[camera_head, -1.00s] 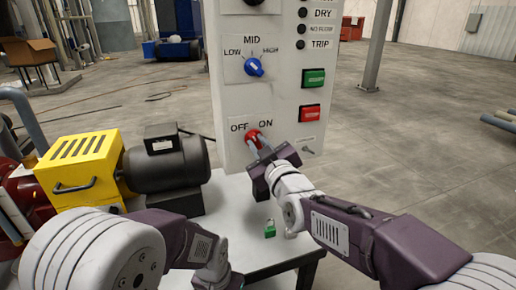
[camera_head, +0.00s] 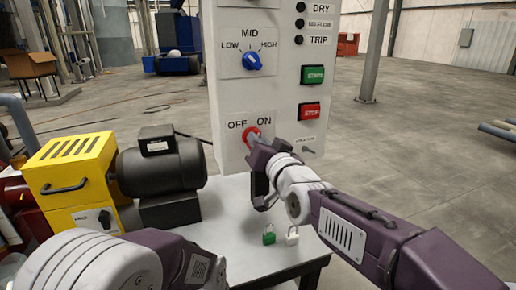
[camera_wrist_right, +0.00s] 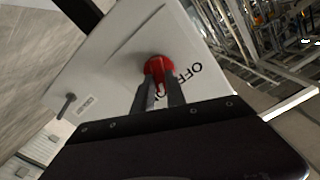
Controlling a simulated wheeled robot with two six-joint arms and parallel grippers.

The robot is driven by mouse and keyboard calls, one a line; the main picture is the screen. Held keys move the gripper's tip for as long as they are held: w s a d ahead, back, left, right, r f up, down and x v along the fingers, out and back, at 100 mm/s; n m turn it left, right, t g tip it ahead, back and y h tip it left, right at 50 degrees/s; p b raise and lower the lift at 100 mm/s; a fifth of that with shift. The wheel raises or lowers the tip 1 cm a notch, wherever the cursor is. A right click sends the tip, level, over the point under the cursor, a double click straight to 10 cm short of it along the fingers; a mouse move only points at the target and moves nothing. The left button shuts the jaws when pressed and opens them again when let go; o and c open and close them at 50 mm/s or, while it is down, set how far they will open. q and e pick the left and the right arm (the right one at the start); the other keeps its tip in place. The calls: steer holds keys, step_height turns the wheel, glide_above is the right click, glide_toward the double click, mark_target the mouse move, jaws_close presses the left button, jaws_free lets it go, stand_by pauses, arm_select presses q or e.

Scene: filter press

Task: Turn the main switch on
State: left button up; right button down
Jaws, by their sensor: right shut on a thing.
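The main switch is a red rotary knob (camera_head: 251,135) low on the white control panel, below the OFF and ON labels. My right gripper (camera_head: 255,146) reaches it from the front right and hides part of it. In the right wrist view the two fingers (camera_wrist_right: 158,92) are shut on the red knob (camera_wrist_right: 158,66), and the OFF label shows beside it. The knob's exact angle is hard to tell behind the fingers. My left arm shows at the lower left of the head view, but its fingertips are not visible.
The white panel (camera_head: 225,100) also carries a blue selector (camera_head: 252,62), a green button (camera_head: 313,75) and a red stop button (camera_head: 309,111). A black motor (camera_head: 160,168) and yellow housing (camera_head: 70,170) stand left. Green (camera_head: 269,234) and white (camera_head: 292,235) padlocks lie on the table.

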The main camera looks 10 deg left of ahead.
steer(key=shift+f+m+b, duration=0.15)
steer(key=shift+m+b, duration=0.8)
steer(key=shift+m, duration=1.05)
steer(key=c, duration=1.4)
jaws_free()
steer(key=shift+o, duration=0.2)
steer(key=shift+d, duration=0.1)
steer(key=v, duration=0.9)
